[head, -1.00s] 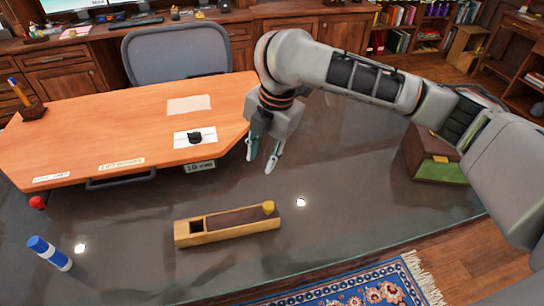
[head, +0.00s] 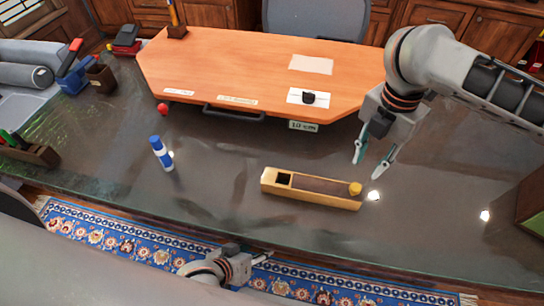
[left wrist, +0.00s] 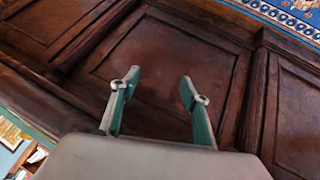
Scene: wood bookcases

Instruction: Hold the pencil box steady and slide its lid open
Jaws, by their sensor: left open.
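The pencil box (head: 272,186) is a long, light wooden box lying on the dark glossy desk surface in the head view. Its brown lid (head: 320,186) covers most of the top, with a dark square gap at the left end. A yellow knob (head: 355,188) stands at its right end. My right gripper (head: 367,169) is open and empty, pointing down beside the knob in the picture, apart from the box. My left gripper (head: 262,257) is low in the head view, in front of the desk edge. In the left wrist view its fingers (left wrist: 158,100) are apart with nothing between them.
A blue and white cylinder (head: 161,154) and a red ball (head: 163,108) are left of the box. An orange board (head: 230,70) lies behind, carrying a black knob (head: 308,98). Dark wood panels (left wrist: 165,70) fill the left wrist view. Desk around the box is clear.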

